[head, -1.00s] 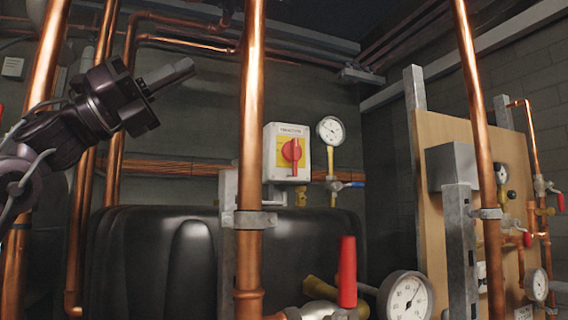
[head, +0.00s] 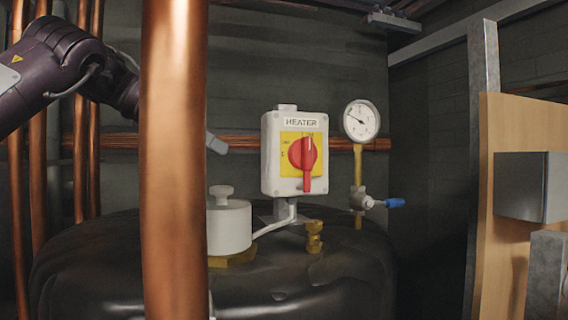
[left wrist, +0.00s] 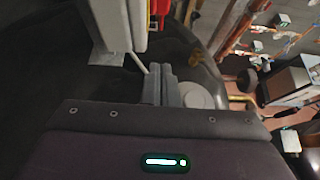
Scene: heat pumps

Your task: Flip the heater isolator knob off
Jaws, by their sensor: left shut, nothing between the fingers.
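The heater isolator is a pale box (head: 268,160) labelled HEATER with a yellow plate. Its red knob (head: 306,160) stands with its handle upright, the long end downward. In the left wrist view the box (left wrist: 110,25) is at the top, with part of the red knob (left wrist: 138,6) at the edge. My left gripper (head: 216,143) is left of the box and apart from it; a copper pipe hides most of it, and only a grey fingertip shows. In the left wrist view its fingers (left wrist: 160,85) are shut and empty. My right gripper is in neither view.
A thick copper pipe (head: 173,200) stands in front of my left gripper. Below the box are a black tank (head: 330,275), a white cylinder (head: 229,228) and a brass fitting (head: 314,236). A gauge (head: 361,120) and blue-handled valve (head: 394,203) are to the right.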

